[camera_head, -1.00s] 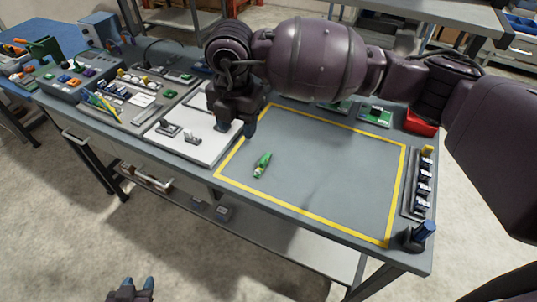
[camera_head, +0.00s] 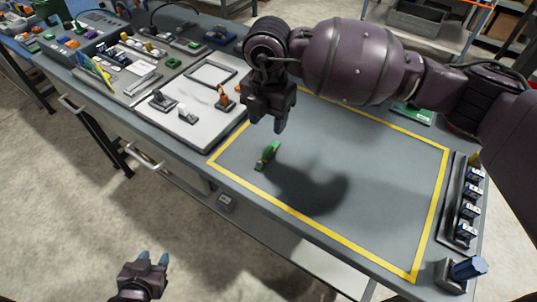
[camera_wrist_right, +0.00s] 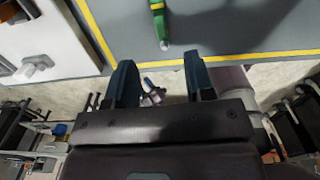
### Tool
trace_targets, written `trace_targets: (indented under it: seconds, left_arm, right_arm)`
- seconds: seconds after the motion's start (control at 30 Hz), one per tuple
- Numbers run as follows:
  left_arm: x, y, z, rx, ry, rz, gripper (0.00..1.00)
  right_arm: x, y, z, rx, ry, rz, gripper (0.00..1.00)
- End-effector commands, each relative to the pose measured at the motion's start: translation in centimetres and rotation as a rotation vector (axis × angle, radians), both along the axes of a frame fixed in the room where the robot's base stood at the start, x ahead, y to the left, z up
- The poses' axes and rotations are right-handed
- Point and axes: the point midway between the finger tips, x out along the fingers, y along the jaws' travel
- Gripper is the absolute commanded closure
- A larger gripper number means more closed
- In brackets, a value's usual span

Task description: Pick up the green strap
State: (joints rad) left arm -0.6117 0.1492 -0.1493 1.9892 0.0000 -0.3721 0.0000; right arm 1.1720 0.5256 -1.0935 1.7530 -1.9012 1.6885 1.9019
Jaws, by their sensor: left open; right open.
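The green strap (camera_head: 267,156) lies on the grey table inside the yellow outline, near its left side. It also shows at the top of the right wrist view (camera_wrist_right: 158,18), partly cut off by the frame edge. My right gripper (camera_head: 266,124) is open and empty, above the table and just beyond the strap in the head view. In the right wrist view its two blue fingertips (camera_wrist_right: 157,68) stand apart with nothing between them, and the strap lies ahead of them. My left gripper (camera_head: 152,258) is open and empty, low in front of the table.
A white board (camera_head: 200,122) with small fixtures lies left of the outline. A grey rack (camera_head: 461,205) with dark-blue items stands at the right edge, with a blue-topped holder (camera_head: 462,270) at the corner. The outlined area (camera_head: 370,160) is otherwise mostly clear.

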Motion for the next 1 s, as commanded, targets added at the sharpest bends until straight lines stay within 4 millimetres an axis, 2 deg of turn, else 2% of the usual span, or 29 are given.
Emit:
trace_targets:
  seconds: [0.3, 0.57, 0.83, 1.0]
  left_arm:
    - [0.7, -0.4, 0.2, -0.009, -0.018, 0.002, 0.57]
    - [0.8, -0.5, -0.1, -0.01, -0.017, 0.0, 0.57]
    - [0.6, -0.4, -0.8, -0.007, -0.006, 0.0, 0.57]
    - [0.5, -0.3, -0.9, -0.007, -0.003, -0.001, 0.57]
  right_arm:
    - [0.0, 0.0, -4.2, -0.001, 0.002, 0.0, 0.51]
    - [0.1, -0.1, -5.8, -0.001, 0.001, -0.001, 0.51]
    - [0.4, -0.3, -9.4, -0.001, 0.003, 0.0, 0.51]
    - [0.4, -0.2, -10.1, 0.0, -0.001, 0.001, 0.51]
